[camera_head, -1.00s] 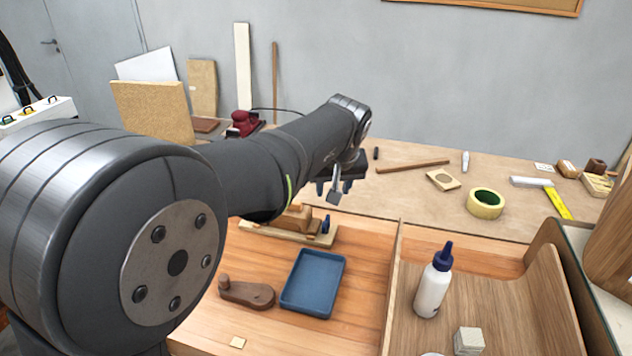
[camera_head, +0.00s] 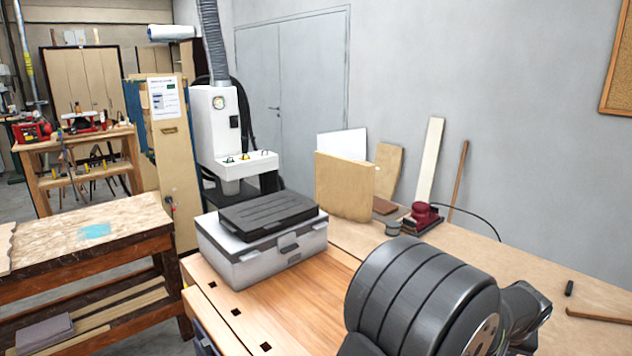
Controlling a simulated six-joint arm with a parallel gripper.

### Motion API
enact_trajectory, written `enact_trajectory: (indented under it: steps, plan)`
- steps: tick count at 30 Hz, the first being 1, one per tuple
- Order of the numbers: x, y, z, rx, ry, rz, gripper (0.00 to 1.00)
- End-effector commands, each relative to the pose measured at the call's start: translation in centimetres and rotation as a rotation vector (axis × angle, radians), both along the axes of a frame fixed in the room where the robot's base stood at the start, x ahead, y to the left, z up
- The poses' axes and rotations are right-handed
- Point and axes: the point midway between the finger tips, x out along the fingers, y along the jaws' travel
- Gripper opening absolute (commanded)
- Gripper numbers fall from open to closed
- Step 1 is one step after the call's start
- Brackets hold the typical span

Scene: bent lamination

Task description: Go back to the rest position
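My arm shows at the lower right of the head view as a dark rounded joint, with a further link reaching to the right behind it. My gripper is not in this view, so I cannot see its fingers or anything in them. The wooden workbench (camera_head: 300,296) lies under and beside the arm.
A grey toolbox with a black lid (camera_head: 266,238) stands on the bench left of my arm. A red sander (camera_head: 421,216), leaning boards (camera_head: 344,186) and a stick (camera_head: 458,182) are at the back wall. A second bench (camera_head: 90,236) stands at left.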

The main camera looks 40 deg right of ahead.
Motion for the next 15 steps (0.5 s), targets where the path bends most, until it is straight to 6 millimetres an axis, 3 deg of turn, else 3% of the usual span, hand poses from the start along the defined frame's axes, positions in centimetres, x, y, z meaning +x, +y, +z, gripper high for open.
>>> enact_trajectory:
  steps: [6, 15]
  plan:
    - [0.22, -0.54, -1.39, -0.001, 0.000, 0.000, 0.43]
    - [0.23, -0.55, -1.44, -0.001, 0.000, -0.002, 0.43]
